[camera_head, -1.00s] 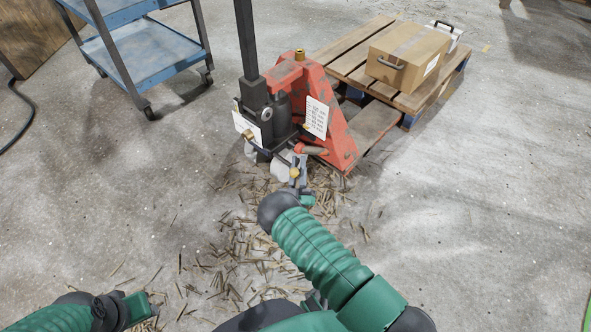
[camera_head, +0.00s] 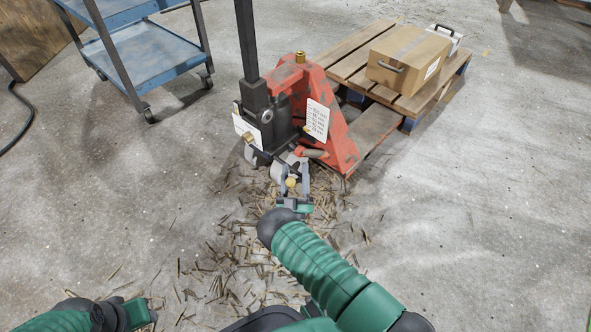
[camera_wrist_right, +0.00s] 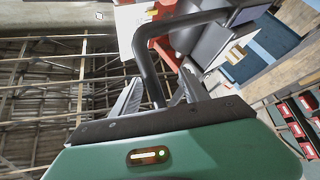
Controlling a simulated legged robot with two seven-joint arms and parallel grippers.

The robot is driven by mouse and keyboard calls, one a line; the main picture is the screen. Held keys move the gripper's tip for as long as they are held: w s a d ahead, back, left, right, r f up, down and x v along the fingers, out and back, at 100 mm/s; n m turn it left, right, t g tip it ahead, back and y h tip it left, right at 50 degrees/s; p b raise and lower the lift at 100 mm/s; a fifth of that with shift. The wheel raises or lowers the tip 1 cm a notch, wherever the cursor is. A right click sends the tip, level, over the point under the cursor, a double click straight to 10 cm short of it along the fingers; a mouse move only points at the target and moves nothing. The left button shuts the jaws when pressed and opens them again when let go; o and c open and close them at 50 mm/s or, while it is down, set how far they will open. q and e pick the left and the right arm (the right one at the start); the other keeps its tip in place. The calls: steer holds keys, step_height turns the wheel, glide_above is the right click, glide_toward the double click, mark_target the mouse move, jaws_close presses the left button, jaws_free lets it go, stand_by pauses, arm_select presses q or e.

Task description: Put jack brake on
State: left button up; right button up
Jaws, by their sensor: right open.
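The red pallet jack (camera_head: 338,142) stands at the centre in the head view, with a dark upright handle and hydraulic unit (camera_head: 266,110). My right gripper (camera_head: 293,170) is open low at the jack's near side, beside its pale wheel. I cannot tell for sure which part is the brake. My left gripper (camera_head: 137,309) is at the lower left, away from the jack.
A blue cart (camera_head: 142,62) stands at the upper left. A wooden pallet (camera_head: 345,65) with a cardboard box (camera_head: 408,58) lies behind the jack. Wood splinters (camera_head: 235,245) litter the floor in front. The floor at right is clear.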

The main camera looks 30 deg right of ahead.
steer(key=shift+d, duration=0.1)
steer(key=v, duration=0.6)
stand_by(0.3)
stand_by(0.3)
